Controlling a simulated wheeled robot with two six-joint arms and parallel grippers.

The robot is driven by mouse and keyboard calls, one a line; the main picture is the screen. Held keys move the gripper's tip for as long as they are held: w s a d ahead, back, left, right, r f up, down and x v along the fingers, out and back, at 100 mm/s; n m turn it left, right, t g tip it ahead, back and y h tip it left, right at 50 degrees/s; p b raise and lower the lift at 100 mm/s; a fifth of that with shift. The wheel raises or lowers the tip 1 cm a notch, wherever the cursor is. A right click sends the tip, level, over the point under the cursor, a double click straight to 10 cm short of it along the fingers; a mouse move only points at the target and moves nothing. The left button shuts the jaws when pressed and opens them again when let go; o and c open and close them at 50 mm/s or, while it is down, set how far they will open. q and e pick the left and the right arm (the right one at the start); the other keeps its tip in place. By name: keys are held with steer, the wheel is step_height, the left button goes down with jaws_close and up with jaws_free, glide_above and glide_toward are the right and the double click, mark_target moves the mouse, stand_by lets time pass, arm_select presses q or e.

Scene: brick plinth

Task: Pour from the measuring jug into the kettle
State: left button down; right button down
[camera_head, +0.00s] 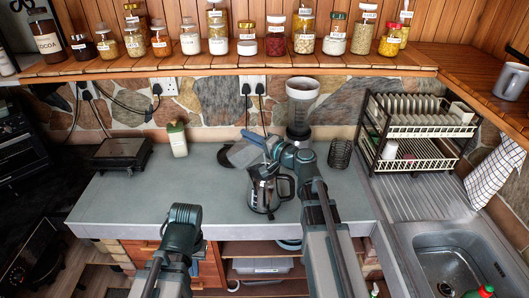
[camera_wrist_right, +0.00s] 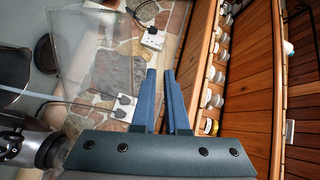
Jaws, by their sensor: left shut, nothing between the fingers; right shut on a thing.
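The measuring jug (camera_head: 242,154) is clear and looks tilted in the head view, held above the counter at the kettle's upper left. It also shows as a large clear wall in the right wrist view (camera_wrist_right: 85,45). My right gripper (camera_head: 254,138) is shut on it; its blue fingers (camera_wrist_right: 162,95) show close together in the wrist view. The kettle (camera_head: 266,194), glass with black parts, stands upright on the counter just below the jug. My right arm partly covers that area. I cannot see any stream between them. My left gripper (camera_head: 194,266) is shut and empty, low at the counter's front edge, mostly hidden by its own arm.
A blender-like appliance (camera_head: 299,108) stands behind my right gripper, beside a dark mesh cup (camera_head: 341,152). A dish rack (camera_head: 415,130) and sink (camera_head: 450,268) are right. The counter's left middle is clear.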

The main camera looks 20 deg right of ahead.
arm_select(q)
steer(key=shift+d+r, duration=0.1)
steer(key=shift+r, duration=0.1)
arm_select(e)
steer(key=shift+w+d+r, duration=0.2)
steer(key=shift+d+r, duration=0.05)
steer(key=shift+d, duration=0.05)
